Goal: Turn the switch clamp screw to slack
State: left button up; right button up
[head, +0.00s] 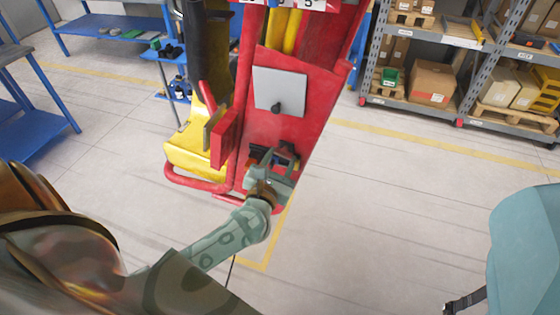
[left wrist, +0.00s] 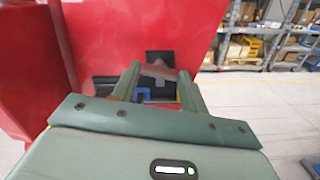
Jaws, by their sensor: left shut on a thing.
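A red metal frame (head: 290,126) of the coaster train stands upright in front of me. My left gripper (head: 275,160) is at its lower part, beside a dark switch block (head: 287,150). In the left wrist view my left gripper (left wrist: 160,78) has its two green fingers on either side of a small grey-brown piece (left wrist: 157,70), and it is shut on it. This piece seems to be the clamp screw, but its shape is mostly hidden by the fingers. Dark blocks (left wrist: 157,57) sit right behind it on the red panel. My right gripper is not in view.
A grey plate (head: 279,90) with a black knob is on the frame above my gripper. A red box-like part (head: 226,139) and a yellow part (head: 190,153) stand close on the left. Shelves with boxes (head: 432,82) stand back right.

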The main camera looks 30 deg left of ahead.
pick_arm(q)
jog(key=shift+f, duration=0.1)
dwell(0.3)
jog(key=o, duration=1)
jog(key=shift+s, duration=0.1)
jog(key=b+v, duration=0.3)
jog(key=v, duration=1.3)
jog(key=shift+s, duration=0.1)
